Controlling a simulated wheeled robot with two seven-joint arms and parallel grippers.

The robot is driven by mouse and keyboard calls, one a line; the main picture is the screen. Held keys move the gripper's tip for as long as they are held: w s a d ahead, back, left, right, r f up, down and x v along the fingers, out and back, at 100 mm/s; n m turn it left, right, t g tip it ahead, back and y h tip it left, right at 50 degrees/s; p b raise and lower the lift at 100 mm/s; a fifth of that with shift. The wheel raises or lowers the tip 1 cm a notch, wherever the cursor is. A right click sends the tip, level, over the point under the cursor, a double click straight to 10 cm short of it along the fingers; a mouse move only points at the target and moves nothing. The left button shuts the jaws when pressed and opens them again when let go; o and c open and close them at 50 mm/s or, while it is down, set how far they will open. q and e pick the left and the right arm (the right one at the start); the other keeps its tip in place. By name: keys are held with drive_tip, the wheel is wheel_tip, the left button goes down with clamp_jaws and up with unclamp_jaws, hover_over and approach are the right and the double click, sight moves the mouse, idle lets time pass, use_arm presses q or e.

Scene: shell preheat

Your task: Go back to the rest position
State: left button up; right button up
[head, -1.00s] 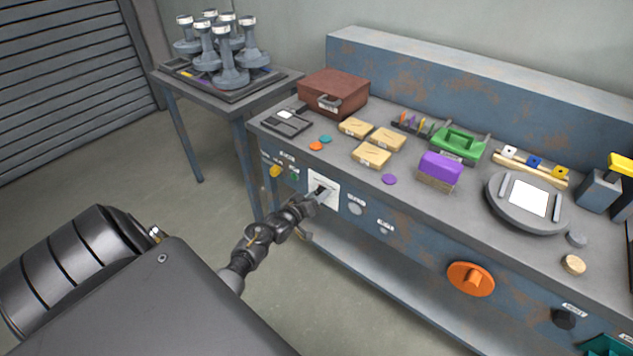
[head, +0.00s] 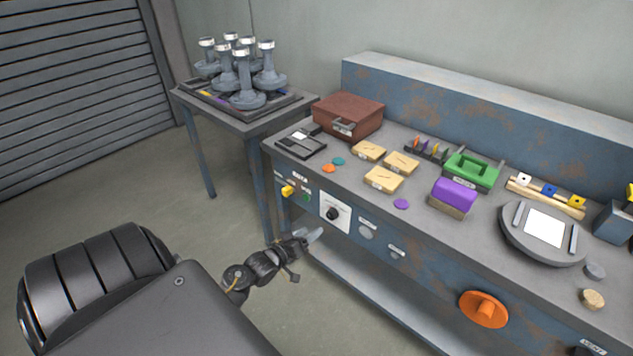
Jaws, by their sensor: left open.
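My left gripper (head: 307,240) hangs in the air in front of the workbench's front panel, just below the black knob (head: 333,214) on its white plate (head: 346,222). It is open, holds nothing and looks apart from the panel. The knob is now fully in sight. My right gripper is not in the head view.
The blue-grey workbench (head: 430,262) carries a brown box (head: 347,117), wooden blocks, a green holder (head: 470,172), a purple block (head: 455,192) and a round device (head: 512,246). Its front has a yellow switch (head: 288,190) and an orange knob (head: 484,309). A side table (head: 252,126) holds several grey pedestals. Floor is clear.

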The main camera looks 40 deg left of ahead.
use_arm(q)
drive_tip(key=shift+s, duration=0.45)
